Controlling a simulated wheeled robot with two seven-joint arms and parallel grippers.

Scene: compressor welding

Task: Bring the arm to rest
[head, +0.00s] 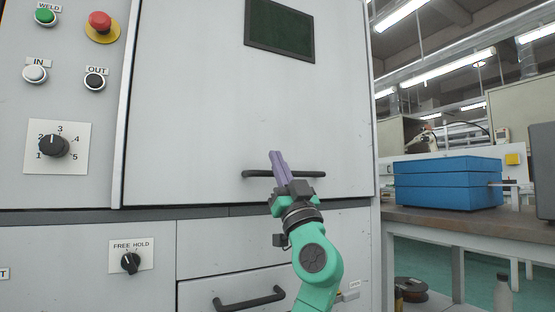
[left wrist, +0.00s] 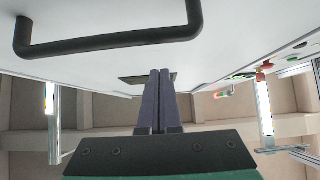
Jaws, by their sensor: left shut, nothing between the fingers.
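My left gripper (head: 277,156) is in front of the large light-grey cabinet door (head: 190,100), fingers pointing up and away from me. In the left wrist view its purple fingers (left wrist: 160,74) lie side by side, shut with nothing between them. In the head view the fingers cross in front of the black horizontal door handle (head: 255,174). In the left wrist view the handle (left wrist: 110,42) is apart from the fingers, at the upper left. My right gripper is in neither view.
A panel at left holds a green button (head: 45,16), a red emergency stop (head: 101,22) and a dial (head: 54,146). A drawer handle (head: 249,299) sits below. At right, a blue box (head: 447,182) stands on a workbench (head: 470,219). The door front beside the gripper is clear.

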